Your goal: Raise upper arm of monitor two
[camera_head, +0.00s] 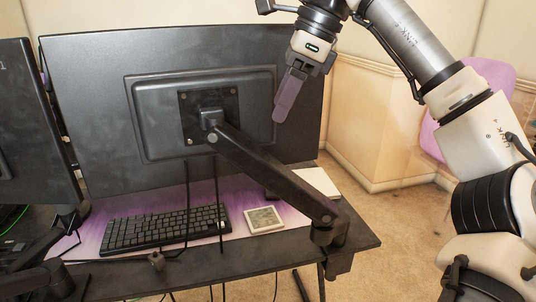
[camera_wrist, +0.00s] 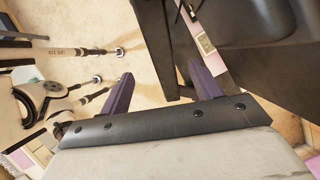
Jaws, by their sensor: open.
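A large black monitor (camera_head: 90,100) is seen from behind in the head view. Its black upper arm (camera_head: 268,168) slopes from the square mount plate (camera_head: 190,103) down right to a joint (camera_head: 325,228) at the desk's right end. My gripper (camera_head: 282,114) has purple fingers and hangs in front of the monitor's upper right part, above the upper arm and apart from it.
A second black monitor (camera_head: 30,120) stands at the left edge. The dark desk (camera_head: 200,272) holds a keyboard (camera_head: 165,228) and a small pale square item (camera_head: 263,219). A pink chair (camera_head: 490,75) stands at right behind my arm. Open carpet (camera_head: 400,215) lies right of the desk.

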